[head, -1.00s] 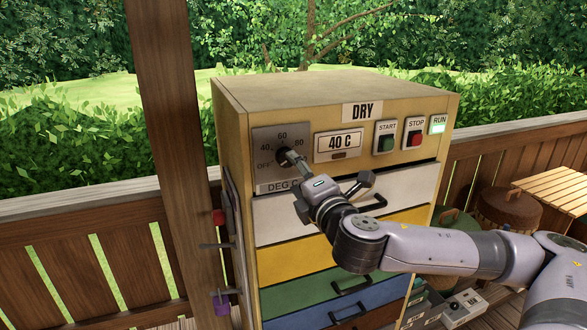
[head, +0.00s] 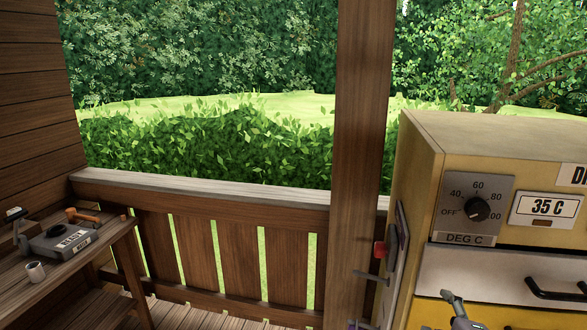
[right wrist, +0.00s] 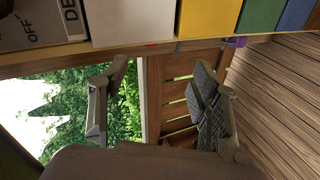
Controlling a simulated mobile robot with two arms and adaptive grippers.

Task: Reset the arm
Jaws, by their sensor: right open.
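My right gripper shows in the right wrist view (right wrist: 160,78) with its two fingers apart and nothing between them. In the head view only a grey finger end of it (head: 455,298) shows at the lower right, in front of the yellow drawer and below the temperature knob, apart from the knob. The black knob (head: 477,210) sits on a grey dial plate on the yellow drying cabinet (head: 420,150). The rest of my right arm is out of the head view. My left gripper is not in view.
A wooden post (head: 357,130) stands left of the cabinet. A red knob (head: 380,249) and a lever stick out from the cabinet's left side.

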